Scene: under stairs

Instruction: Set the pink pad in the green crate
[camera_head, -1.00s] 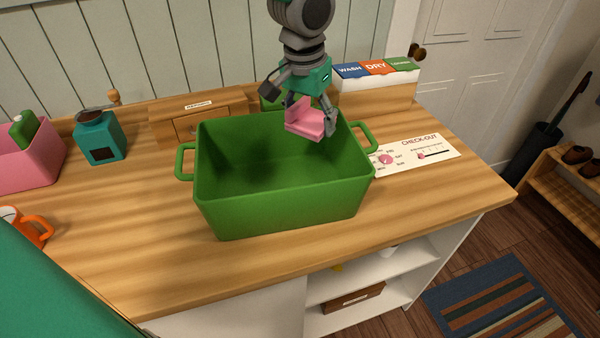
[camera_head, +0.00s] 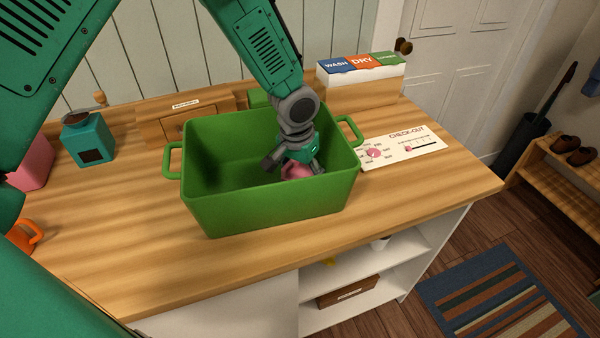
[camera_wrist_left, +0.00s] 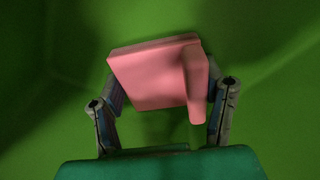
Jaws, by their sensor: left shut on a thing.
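The green crate (camera_head: 270,210) stands upright and open-topped on the wooden counter, with a handle at each end. My left gripper (camera_head: 294,168) is down inside its right part. It is shut on the pink pad (camera_head: 297,173), which is partly hidden by the gripper in the head view. In the left wrist view the pink pad (camera_wrist_left: 150,77) sits between the two fingers, with a raised strip along its right side. Green crate surface (camera_wrist_left: 50,60) fills the background there. I cannot tell whether the pad touches the crate floor. My right gripper is not in view.
A teal grinder (camera_head: 88,140) and a pink bin (camera_head: 32,165) stand left of the crate. A wooden drawer box (camera_head: 190,118) is behind it. A check-out card (camera_head: 405,146) and a wash/dry box (camera_head: 362,85) are at right. The counter (camera_head: 130,240) at front left is clear.

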